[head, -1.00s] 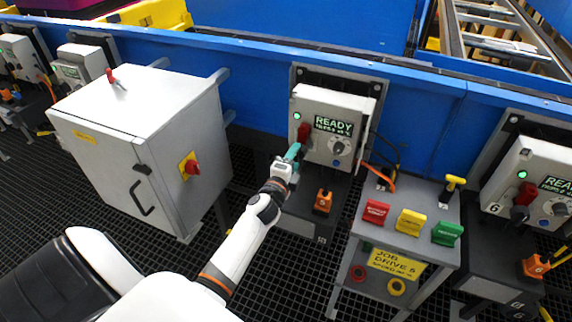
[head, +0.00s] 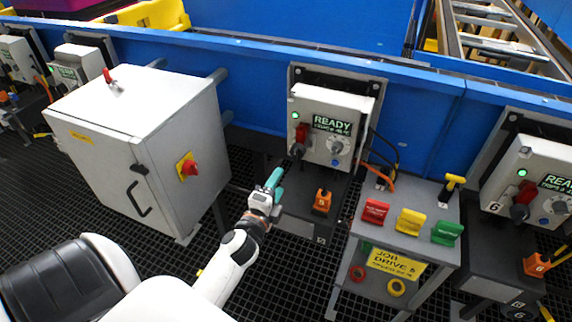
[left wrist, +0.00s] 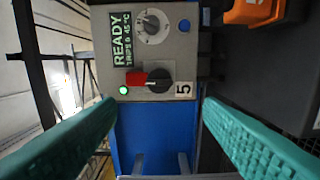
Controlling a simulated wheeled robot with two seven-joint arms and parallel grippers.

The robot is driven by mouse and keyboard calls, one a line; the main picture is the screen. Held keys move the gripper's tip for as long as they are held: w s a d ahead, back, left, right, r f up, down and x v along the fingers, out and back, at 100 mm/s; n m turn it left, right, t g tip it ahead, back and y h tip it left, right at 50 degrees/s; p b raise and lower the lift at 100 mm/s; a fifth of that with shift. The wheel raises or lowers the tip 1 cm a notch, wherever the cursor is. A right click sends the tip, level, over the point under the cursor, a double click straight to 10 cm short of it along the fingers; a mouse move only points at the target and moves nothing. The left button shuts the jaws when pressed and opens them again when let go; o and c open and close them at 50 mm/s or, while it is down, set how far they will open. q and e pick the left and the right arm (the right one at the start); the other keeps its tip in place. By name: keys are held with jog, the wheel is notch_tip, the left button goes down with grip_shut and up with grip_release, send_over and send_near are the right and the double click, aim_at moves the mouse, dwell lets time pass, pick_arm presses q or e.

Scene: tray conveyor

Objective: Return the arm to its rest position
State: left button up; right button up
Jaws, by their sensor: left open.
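My left arm comes in from the lower left of the head view. Its gripper (head: 273,182) has teal fingers and stands in front of and below the drive 5 control box (head: 342,101), apart from it. In the left wrist view the two teal fingers (left wrist: 158,140) are spread wide with nothing between them. The box (left wrist: 184,51) shows beyond them, with a READY display, a lit green lamp, a grey dial and a black switch with a red part (left wrist: 150,79). My right gripper does not show.
A grey cabinet (head: 110,130) with a red switch stands left of my arm. To the right is a small stand (head: 400,200) bearing red, yellow and green labelled blocks. An orange item (head: 322,201) marked 5 sits below the box. Dark grating floor lies around my arm.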

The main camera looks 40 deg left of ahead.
pick_arm(q)
jog(key=s+d+f+n+g+h, duration=0.1)
jog(key=s+d+f+n+g, duration=0.2)
jog(key=f, duration=0.8)
jog(key=s+d+f+n+g+h, duration=0.1)
jog(key=s+d+f+n+g, duration=0.3)
jog(key=f, duration=0.7)
jog(key=s+d+f+g+h, duration=0.1)
jog(key=s+f, duration=0.4)
jog(key=f, duration=0.6)
jog(key=s+d+f+n+g, duration=0.1)
jog(key=s+f, duration=0.3)
jog(key=s, duration=0.5)
jog(key=s+d+f+n+g+h, duration=0.1)
jog(key=s+f+n+g, duration=0.2)
jog(key=s, duration=0.7)
jog(key=s+d+f+n+g+p, duration=0.1)
jog(key=s+f+n+g, duration=0.1)
jog(key=s+f+g, duration=0.2)
jog(key=s+f, duration=0.3)
jog(key=s, duration=0.2)
jog(key=shift+s+d+f, duration=0.15)
jog(key=shift+d+f, duration=0.1)
jog(key=shift+d, duration=0.05)
